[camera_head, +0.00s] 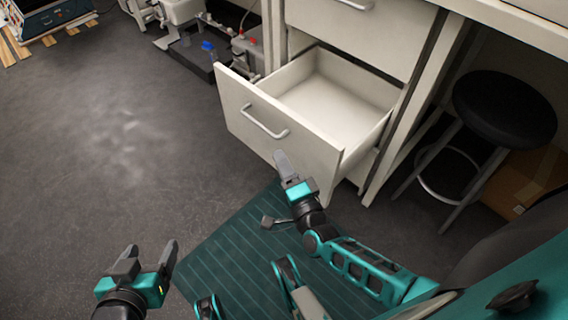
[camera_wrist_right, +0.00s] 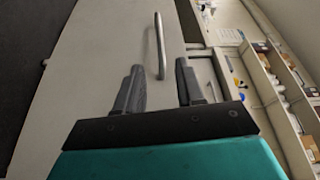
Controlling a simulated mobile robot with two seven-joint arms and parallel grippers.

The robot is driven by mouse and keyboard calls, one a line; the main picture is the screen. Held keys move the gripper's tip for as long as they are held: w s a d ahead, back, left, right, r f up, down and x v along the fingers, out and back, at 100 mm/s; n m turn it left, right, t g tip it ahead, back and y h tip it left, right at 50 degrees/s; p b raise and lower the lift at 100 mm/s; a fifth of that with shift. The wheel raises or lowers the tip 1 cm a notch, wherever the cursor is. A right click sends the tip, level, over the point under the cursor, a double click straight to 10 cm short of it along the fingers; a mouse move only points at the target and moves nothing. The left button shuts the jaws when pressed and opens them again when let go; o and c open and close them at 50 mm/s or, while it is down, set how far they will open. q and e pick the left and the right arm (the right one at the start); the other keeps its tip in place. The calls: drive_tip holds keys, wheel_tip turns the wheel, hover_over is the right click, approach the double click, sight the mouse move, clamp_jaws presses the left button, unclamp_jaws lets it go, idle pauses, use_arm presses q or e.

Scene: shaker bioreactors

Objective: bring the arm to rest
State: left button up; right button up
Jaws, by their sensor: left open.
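My left gripper (camera_head: 151,251) is at the lower left in the head view. Its two fingers are spread and nothing is between them. My right gripper (camera_head: 281,158) is in front of the drawer (camera_head: 237,122), near the lower part of its face. The head view shows its fingers almost edge-on. In the right wrist view the fingers of my right gripper (camera_wrist_right: 159,80) stand apart with no object held. A metal handle (camera_wrist_right: 160,46) on a pale panel shows just beyond them. Whether any fingertip touches the panel cannot be told.
The lower drawer is pulled out and its visible inside is empty; its handle (camera_head: 264,121) faces the floor area. A black stool (camera_head: 505,108) stands at right beside a cardboard box (camera_head: 527,180). Equipment sits at the top left. The grey floor (camera_head: 110,150) at left is clear.

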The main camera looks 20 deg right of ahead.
use_arm(q)
drive_tip(key=shift+w+r, duration=0.1)
drive_tip(key=shift+w, duration=0.05)
use_arm(e)
drive_tip(key=shift+a, duration=0.1)
drive_tip(key=s+a+r+n+g+y, duration=0.2)
drive_tip(key=s+n+g, duration=0.25)
drive_tip(key=n, duration=0.45)
drive_tip(key=s+a+r+n+g+y, duration=0.1)
drive_tip(key=s+r+n+g, duration=0.15)
drive_tip(key=s+n, duration=0.5)
use_arm(q)
drive_tip(key=s+a+r+y+p, duration=0.1)
drive_tip(key=s+a+r+p, duration=0.1)
drive_tip(key=r+p, duration=1)
drive_tip(key=a+p, duration=0.1)
drive_tip(key=p, duration=0.5)
drive_tip(key=shift+a+r+p, duration=0.3)
drive_tip(key=shift+a+p, duration=0.05)
drive_tip(key=shift+a, duration=0.05)
use_arm(e)
drive_tip(key=d+r+n+g+h, duration=0.1)
drive_tip(key=d+r+n, duration=0.1)
drive_tip(key=r, duration=1)
drive_tip(key=shift+s+d, duration=0.4)
drive_tip(key=shift+d, duration=0.5)
use_arm(q)
drive_tip(key=shift+d, duration=0.1)
